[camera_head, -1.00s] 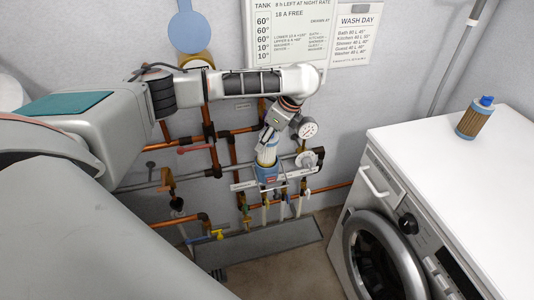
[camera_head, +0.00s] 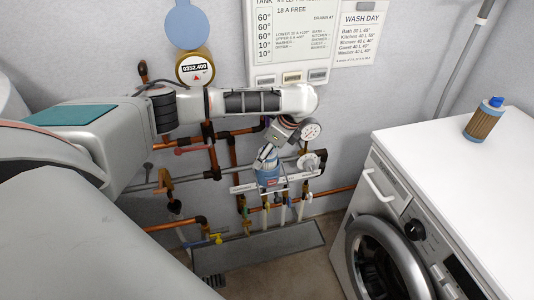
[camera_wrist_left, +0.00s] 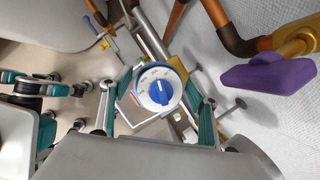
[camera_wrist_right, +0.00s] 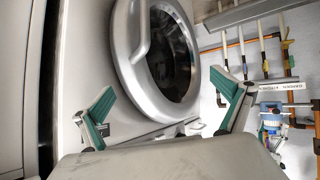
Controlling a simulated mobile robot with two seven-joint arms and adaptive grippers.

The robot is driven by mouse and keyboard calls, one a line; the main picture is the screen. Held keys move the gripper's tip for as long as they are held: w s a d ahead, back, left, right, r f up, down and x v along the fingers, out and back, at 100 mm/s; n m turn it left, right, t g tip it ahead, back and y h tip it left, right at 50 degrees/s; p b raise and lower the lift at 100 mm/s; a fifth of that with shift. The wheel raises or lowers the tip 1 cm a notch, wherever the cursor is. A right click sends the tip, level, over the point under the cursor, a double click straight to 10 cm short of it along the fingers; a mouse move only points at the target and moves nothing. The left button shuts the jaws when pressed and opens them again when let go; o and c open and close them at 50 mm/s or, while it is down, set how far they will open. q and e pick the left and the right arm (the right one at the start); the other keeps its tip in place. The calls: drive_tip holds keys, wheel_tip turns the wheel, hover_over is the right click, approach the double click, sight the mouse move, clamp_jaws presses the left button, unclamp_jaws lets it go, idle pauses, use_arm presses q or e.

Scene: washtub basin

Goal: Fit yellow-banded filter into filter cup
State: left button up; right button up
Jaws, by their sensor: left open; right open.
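A blue filter cup (camera_head: 267,176) sits on the pipe manifold against the wall. My left gripper (camera_head: 267,160) is right above it, fingers pointing down. In the left wrist view, a round white top with a blue centre (camera_wrist_left: 160,88) and dark marks sits between the spread fingers of my left gripper (camera_wrist_left: 163,95). It appears to be in the cup; I see no yellow band on it. My right gripper (camera_wrist_right: 165,112) is open and empty in front of the washing machine. The cup also shows in the right wrist view (camera_wrist_right: 271,122).
A washing machine (camera_head: 450,170) stands at the right. A tan cylinder with a blue cap (camera_head: 484,120) stands on its top. Copper pipes (camera_head: 213,158), valves and a round gauge (camera_head: 310,131) crowd the cup. A purple handle (camera_wrist_left: 268,76) is near the left wrist.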

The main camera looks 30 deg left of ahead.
use_arm(q)
drive_tip(key=p+v, duration=0.5)
drive_tip(key=v, duration=0.7)
drive_tip(key=shift+d+r, duration=0.1)
